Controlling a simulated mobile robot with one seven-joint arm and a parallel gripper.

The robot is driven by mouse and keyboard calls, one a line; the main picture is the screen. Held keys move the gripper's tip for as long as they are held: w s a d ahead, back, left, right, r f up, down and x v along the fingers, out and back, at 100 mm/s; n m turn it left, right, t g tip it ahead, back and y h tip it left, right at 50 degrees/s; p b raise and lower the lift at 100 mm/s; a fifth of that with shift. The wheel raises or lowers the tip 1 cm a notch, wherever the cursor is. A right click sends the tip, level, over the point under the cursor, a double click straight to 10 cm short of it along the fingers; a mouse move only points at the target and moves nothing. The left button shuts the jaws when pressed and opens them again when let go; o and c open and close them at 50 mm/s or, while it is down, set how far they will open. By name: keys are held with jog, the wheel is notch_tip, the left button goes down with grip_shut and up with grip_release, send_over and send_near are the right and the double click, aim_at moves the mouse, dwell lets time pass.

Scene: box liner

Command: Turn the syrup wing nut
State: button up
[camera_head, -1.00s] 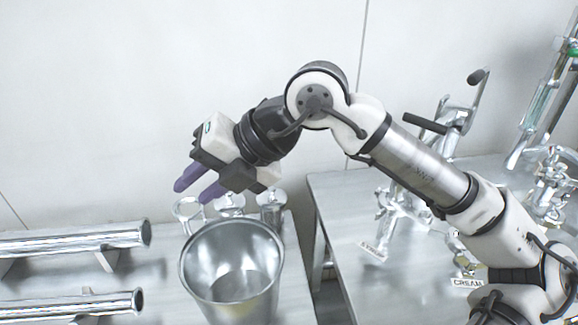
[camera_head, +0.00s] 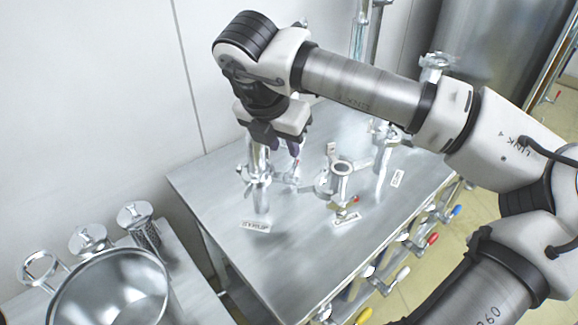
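The syrup fitting (camera_head: 259,192) is a shiny metal upright pipe piece near the left part of the steel table. A small tag reading SYRUP (camera_head: 256,226) lies in front of it. My gripper (camera_head: 278,143) points down over the top of this fitting, with its purple fingers apart. The gripper and fingers cover the fitting's upper end. I cannot make out the wing nut there, nor tell whether the fingers touch metal.
The steel table (camera_head: 215,190) carries another metal fitting (camera_head: 338,182) in the middle and one at the right (camera_head: 386,160). Valves with coloured handles line its front edge. A metal bucket (camera_head: 112,290) and several small metal parts stand at lower left.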

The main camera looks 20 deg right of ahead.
aim_at(291, 166)
jog(key=b+x, duration=0.1)
jog(key=x, duration=0.6)
jog(key=shift+w+f, duration=0.1)
jog(key=shift+f, duration=0.15)
jog(key=shift+c, duration=0.5)
grip_shut()
